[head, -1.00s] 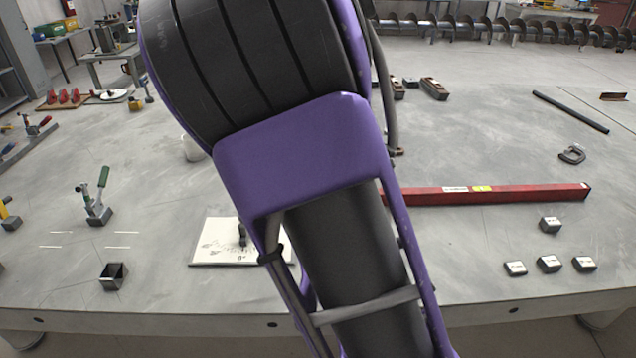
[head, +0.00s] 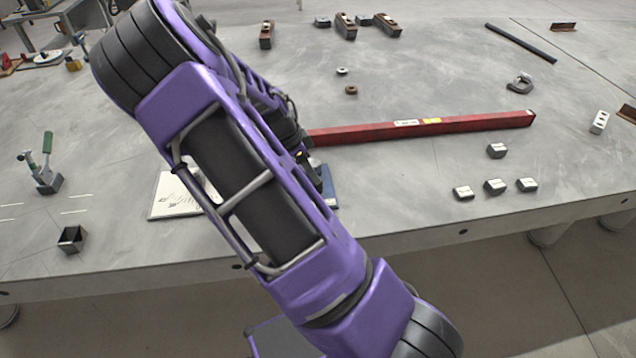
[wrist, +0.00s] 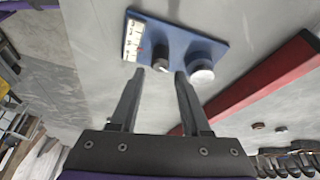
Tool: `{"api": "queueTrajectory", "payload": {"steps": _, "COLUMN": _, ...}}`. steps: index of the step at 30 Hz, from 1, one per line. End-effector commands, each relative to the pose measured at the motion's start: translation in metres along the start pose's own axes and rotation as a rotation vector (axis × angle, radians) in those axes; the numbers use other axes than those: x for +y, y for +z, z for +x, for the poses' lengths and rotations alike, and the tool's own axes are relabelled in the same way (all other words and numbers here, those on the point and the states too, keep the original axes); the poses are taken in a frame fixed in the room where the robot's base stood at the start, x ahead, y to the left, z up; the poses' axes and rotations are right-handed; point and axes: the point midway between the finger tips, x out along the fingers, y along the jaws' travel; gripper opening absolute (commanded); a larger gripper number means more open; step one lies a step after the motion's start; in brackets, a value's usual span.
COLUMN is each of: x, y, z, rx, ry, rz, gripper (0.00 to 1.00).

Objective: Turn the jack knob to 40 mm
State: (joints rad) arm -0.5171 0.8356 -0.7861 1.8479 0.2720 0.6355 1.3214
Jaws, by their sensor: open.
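In the wrist view a blue plate (wrist: 215,45) carries a white scale (wrist: 134,40) with a small red mark; its reading is too small to tell. Two round parts stand on the plate: a dark knob (wrist: 163,55) and a wider cylinder with a pale top (wrist: 201,74). I cannot tell for sure which is the jack knob. My gripper (wrist: 161,75) is open and empty, with its fingertips near the dark knob and apart from it in the picture. The pale-topped cylinder is just right of the right fingertip. In the head view my arm hides most of the blue plate (head: 330,187).
A long red bar (head: 430,128) lies beside the plate and also shows in the wrist view (wrist: 262,84). A white sheet (head: 172,196) lies left of my arm. Several small metal blocks (head: 495,186) sit near the front edge at right. A green-handled clamp (head: 46,165) stands at left.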

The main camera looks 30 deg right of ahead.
Motion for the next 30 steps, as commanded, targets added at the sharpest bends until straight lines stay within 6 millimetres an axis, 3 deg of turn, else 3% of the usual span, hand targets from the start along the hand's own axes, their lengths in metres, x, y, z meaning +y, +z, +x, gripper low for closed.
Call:
{"api": "queueTrajectory", "payload": {"steps": 3, "x": 0.001, "y": 0.0, "z": 0.025, "rx": 0.001, "ry": 0.003, "rz": 0.0, "gripper": 0.47}}
{"api": "queueTrajectory", "payload": {"steps": 9, "x": 0.0, "y": 0.0, "z": 0.05, "rx": 0.001, "ry": 0.001, "rz": 0.0, "gripper": 0.47}}
{"api": "queueTrajectory", "payload": {"steps": 21, "x": 0.0, "y": 0.0, "z": 0.057, "rx": 0.0, "ry": -0.001, "rz": -0.001, "gripper": 0.47}}
{"api": "queueTrajectory", "payload": {"steps": 29, "x": 0.0, "y": 0.0, "z": 0.057, "rx": 0.0, "ry": -0.001, "rz": -0.001, "gripper": 0.02}}
{"api": "queueTrajectory", "payload": {"steps": 30, "x": 0.0, "y": 0.0, "z": 0.057, "rx": 0.0, "ry": -0.001, "rz": -0.001, "gripper": 0.0}}
